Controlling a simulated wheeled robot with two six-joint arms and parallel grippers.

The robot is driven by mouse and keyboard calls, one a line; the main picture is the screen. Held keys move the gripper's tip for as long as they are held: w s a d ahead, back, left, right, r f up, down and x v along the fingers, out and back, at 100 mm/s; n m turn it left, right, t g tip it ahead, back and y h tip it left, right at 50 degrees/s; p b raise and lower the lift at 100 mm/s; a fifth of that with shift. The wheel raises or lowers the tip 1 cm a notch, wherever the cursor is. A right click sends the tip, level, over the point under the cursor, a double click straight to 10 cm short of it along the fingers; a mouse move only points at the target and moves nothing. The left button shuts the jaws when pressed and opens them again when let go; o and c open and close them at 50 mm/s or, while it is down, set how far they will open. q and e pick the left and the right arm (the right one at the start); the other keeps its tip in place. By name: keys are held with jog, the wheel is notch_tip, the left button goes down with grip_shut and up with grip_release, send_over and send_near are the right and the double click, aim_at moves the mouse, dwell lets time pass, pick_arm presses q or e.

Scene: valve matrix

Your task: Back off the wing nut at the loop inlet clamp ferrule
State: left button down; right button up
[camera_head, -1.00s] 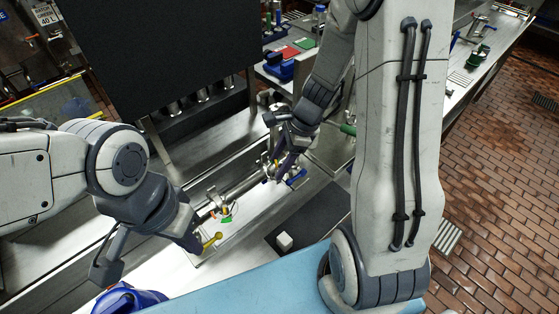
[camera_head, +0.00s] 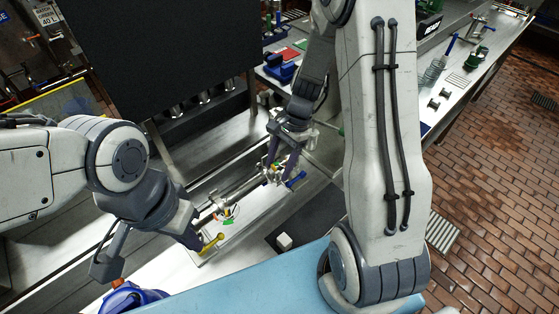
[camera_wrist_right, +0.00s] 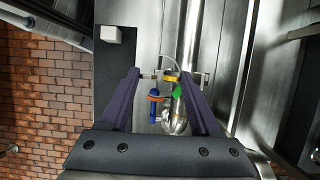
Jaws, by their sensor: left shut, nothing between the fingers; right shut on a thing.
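A steel pipe run (camera_head: 238,190) with clamped joints lies along the bright tray in the head view. My right gripper (camera_head: 279,166) is at its upper right end. In the right wrist view its fingers (camera_wrist_right: 166,75) stand apart on either side of a small metal piece with a yellow part (camera_wrist_right: 171,77), which looks like the clamp's wing nut. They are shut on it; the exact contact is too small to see. A blue handle (camera_wrist_right: 154,106) and a green part (camera_wrist_right: 177,91) are just below. My left gripper (camera_head: 198,241) is shut and empty beside a yellow handle (camera_head: 212,243) at the lower left end.
A dark mat (camera_head: 300,222) with a white cube (camera_head: 284,240) lies right of the pipe. A large black panel (camera_head: 160,50) stands behind on the left. A bench (camera_head: 450,100) with small fittings runs at the right.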

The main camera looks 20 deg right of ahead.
jog(key=n+g+p, duration=0.1)
jog(key=n, duration=0.2)
jog(key=shift+w+a+n+h, duration=0.1)
jog(key=shift+n+h, duration=0.2)
jog(key=shift+n, duration=0.1)
jog(key=n+g+h+p, duration=0.1)
jog(key=n, duration=0.3)
jog(key=shift+a+n, duration=0.1)
jog(key=shift+n, duration=0.2)
jog(key=n+g+h, duration=0.1)
jog(key=n+h, duration=0.1)
jog(key=n, duration=0.2)
jog(key=shift+a, duration=0.1)
jog(key=n+h, duration=0.1)
jog(key=n, duration=0.3)
jog(key=shift+a+n+h+p, duration=0.1)
jog(key=shift+n+h+p, duration=0.3)
jog(key=o, duration=1.4)
